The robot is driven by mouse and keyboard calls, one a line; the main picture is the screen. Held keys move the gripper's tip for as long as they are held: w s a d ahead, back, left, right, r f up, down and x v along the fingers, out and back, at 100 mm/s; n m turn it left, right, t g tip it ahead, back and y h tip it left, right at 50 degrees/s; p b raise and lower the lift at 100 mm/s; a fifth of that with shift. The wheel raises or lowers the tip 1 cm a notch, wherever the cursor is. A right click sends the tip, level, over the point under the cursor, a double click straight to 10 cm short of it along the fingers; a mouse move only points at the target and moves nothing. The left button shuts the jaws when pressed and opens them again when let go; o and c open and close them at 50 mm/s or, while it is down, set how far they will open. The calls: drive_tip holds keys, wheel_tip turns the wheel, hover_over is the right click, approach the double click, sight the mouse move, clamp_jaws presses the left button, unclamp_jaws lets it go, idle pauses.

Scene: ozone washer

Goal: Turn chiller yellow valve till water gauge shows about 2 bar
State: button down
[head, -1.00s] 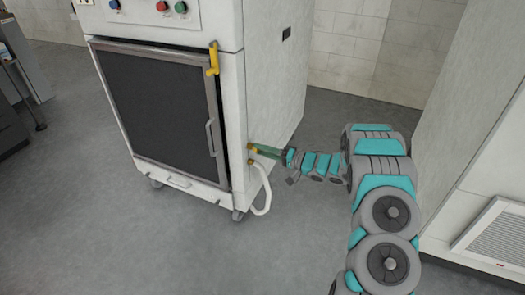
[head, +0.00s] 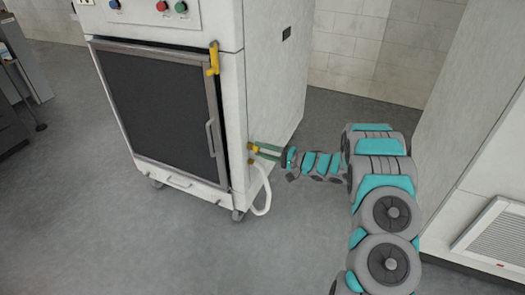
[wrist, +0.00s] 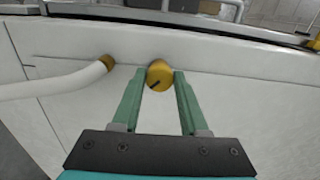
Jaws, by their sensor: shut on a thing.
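The yellow valve (wrist: 160,75) is a round knob with a dark mark, low on the side of the white chiller cabinet (head: 272,75). In the head view the valve (head: 252,148) is small, near the cabinet's front edge. My gripper (wrist: 160,82) has its two green fingers on either side of the valve, shut on it. In the head view my gripper (head: 266,150) reaches the valve from the right. No water gauge can be made out in either view.
A white hose (head: 264,190) leaves a yellow fitting (wrist: 107,62) close beside the valve. A yellow door latch (head: 213,60) and a door handle (head: 210,138) are on the cabinet front. A white unit with a vent (head: 492,240) stands at right. The grey floor in front is clear.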

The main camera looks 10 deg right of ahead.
drive_tip(key=shift+d, duration=0.1)
drive_tip(key=shift+c, duration=2.1)
unclamp_jaws()
drive_tip(key=v, duration=0.7)
drive_tip(key=shift+s+d+b, duration=0.2)
drive_tip(key=shift+d+b, duration=0.05)
drive_tip(key=shift+b, duration=0.2)
